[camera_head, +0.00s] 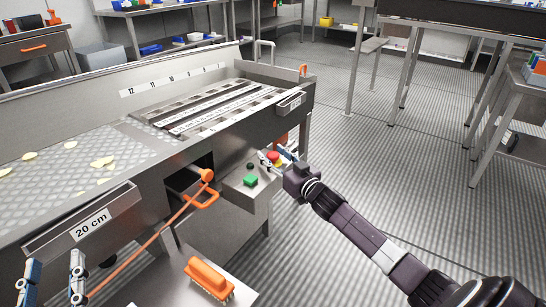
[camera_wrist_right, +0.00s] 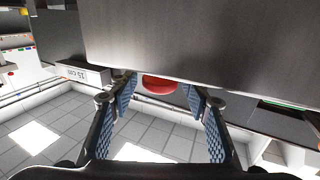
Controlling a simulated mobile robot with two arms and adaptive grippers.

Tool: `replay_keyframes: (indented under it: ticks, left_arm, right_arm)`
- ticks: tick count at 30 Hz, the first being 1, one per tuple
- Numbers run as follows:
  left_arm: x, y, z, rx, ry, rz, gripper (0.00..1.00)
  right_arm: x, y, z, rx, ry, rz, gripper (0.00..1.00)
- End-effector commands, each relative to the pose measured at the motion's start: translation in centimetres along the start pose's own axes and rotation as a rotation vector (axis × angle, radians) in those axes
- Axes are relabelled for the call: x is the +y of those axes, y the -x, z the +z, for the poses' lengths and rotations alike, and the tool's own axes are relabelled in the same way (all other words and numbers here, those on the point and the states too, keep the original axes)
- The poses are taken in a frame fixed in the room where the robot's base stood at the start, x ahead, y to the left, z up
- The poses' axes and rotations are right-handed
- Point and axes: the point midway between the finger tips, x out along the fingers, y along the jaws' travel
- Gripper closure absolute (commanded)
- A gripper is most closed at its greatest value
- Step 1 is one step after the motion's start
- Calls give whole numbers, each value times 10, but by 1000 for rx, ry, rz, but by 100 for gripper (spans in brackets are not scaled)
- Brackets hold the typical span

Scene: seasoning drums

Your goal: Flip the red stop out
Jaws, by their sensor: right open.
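The red stop (camera_head: 273,156) is a round red button on a small steel control box (camera_head: 246,183) at the machine's front corner. A black button (camera_head: 250,165) and a green button (camera_head: 250,180) sit beside it. My right gripper (camera_head: 274,158) is at the red stop, with its fingers apart. In the right wrist view, the red stop (camera_wrist_right: 158,84) shows between the open blue-padded fingertips (camera_wrist_right: 160,91), partly hidden by a steel edge. Whether the fingers touch it I cannot tell. My left gripper (camera_head: 54,264) is open and empty at the lower left.
The steel machine (camera_head: 145,80) carries pale chips on its left bed (camera_head: 40,160) and a slatted section at right. An orange-handled rod (camera_head: 165,228) sticks out of a front opening. An orange brush (camera_head: 208,278) lies on a low steel surface. The floor at right is open.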

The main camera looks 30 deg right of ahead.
Motion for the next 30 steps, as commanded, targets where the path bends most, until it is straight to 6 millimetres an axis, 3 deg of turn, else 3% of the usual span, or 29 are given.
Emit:
replay_keyframes:
  ticks: [10, 22, 30]
  left_arm:
    - [0, 0, -3, 15, 1, 1, 60]
    - [0, 0, -3, 13, 0, 0, 60]
    - [0, 0, -3, 8, 0, 0, 60]
  right_arm:
    - [0, -2, 0, -1, 0, 0, 57]
    - [0, -2, 0, -1, 0, 0, 100]
    - [0, -2, -1, -1, -1, 0, 100]
